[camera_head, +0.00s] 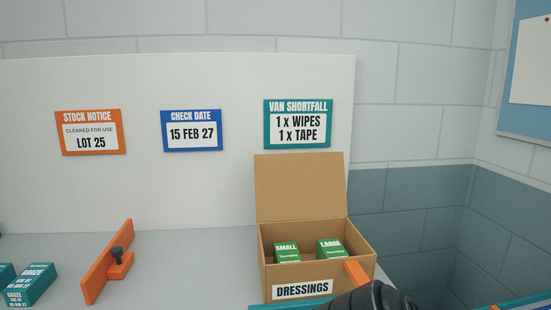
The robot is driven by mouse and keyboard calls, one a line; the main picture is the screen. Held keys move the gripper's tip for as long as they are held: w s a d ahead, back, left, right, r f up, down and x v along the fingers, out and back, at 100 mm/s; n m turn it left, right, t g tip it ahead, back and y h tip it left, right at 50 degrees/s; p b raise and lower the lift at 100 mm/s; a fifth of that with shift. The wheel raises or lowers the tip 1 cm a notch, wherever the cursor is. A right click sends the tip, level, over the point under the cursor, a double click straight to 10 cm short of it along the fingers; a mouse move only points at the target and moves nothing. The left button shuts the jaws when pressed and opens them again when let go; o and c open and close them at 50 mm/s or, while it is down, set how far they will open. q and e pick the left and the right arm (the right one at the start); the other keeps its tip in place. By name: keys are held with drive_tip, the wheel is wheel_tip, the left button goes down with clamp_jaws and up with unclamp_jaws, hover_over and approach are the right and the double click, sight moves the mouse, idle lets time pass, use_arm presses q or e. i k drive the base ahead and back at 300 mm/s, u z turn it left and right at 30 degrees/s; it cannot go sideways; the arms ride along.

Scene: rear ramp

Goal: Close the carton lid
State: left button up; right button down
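The cardboard carton (266,279), labelled DRESSINGS, stands at the lower right of the head view. Its lid (298,187) is hinged at the back edge and stands up open, leaning slightly back. Inside are a green SMALL box (286,252) and a green LARGE box (330,249). A dark rounded shape at the bottom edge, in front of the carton's right corner, looks like part of my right arm or gripper (370,297). Its fingertips cannot be made out, so open or shut cannot be told. My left gripper is not in view.
An orange bar (107,262) with a black knob stands on the grey worktop (190,265). Teal gauze boxes (30,284) lie at far left. An orange piece (356,271) shows by the carton's right front. A white board with signs rises behind.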

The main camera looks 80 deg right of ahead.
sight(309, 185)
drive_tip(key=k, duration=0.5)
drive_tip(key=z, duration=0.9)
